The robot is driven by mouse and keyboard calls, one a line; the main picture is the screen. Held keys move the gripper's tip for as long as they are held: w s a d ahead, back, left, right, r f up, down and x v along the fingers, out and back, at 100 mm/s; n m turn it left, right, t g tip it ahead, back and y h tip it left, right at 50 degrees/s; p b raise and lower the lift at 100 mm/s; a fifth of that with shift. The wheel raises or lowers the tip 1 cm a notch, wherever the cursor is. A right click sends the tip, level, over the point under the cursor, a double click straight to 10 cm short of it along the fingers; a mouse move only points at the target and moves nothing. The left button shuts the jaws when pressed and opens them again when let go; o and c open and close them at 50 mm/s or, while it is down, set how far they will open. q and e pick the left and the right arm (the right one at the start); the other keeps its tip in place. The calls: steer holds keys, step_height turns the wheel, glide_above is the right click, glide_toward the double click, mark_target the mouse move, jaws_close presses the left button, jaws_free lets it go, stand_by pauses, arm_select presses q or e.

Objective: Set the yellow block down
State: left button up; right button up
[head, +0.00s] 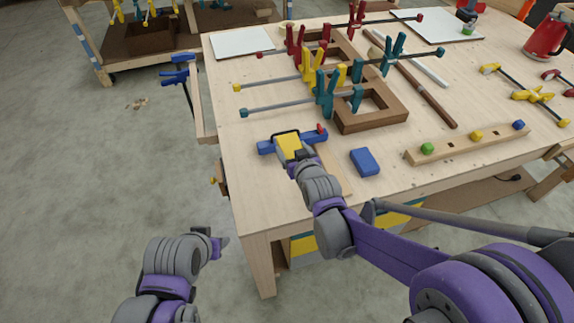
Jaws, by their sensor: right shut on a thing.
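The yellow block (288,146) is at my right gripper (291,150), over the near left part of the wooden table (240,190). My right gripper is shut on the block and partly hides it. Blue pieces (265,148) show on both sides of the block, with a small red tip at the right. I cannot tell whether the block touches what is beneath it. My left gripper (217,243) is low at the left, off the table and over the floor; its jaws are too small to read.
A blue block (364,162) lies to the right of my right gripper. A wooden strip (470,143) with green, yellow and blue blocks lies farther right. Clamps (324,92) and a wooden frame (372,110) stand behind. Bare tabletop shows near the front edge.

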steer(key=f, duration=0.2)
steer(key=s+f, duration=0.1)
steer(key=f, duration=0.2)
steer(key=shift+s+d+b, duration=0.15)
steer(key=shift+b, duration=0.2)
steer(key=f, duration=0.4)
steer(key=shift+w+f, duration=0.2)
steer(key=shift+w, duration=0.05)
arm_select(q)
steer(key=shift+s+d+f, duration=0.15)
steer(key=shift+s+f, duration=0.7)
steer(key=shift+s, duration=0.15)
arm_select(e)
steer(key=shift+s, duration=0.1)
arm_select(q)
steer(key=shift+f, duration=0.1)
arm_select(e)
steer(key=shift+f, duration=0.15)
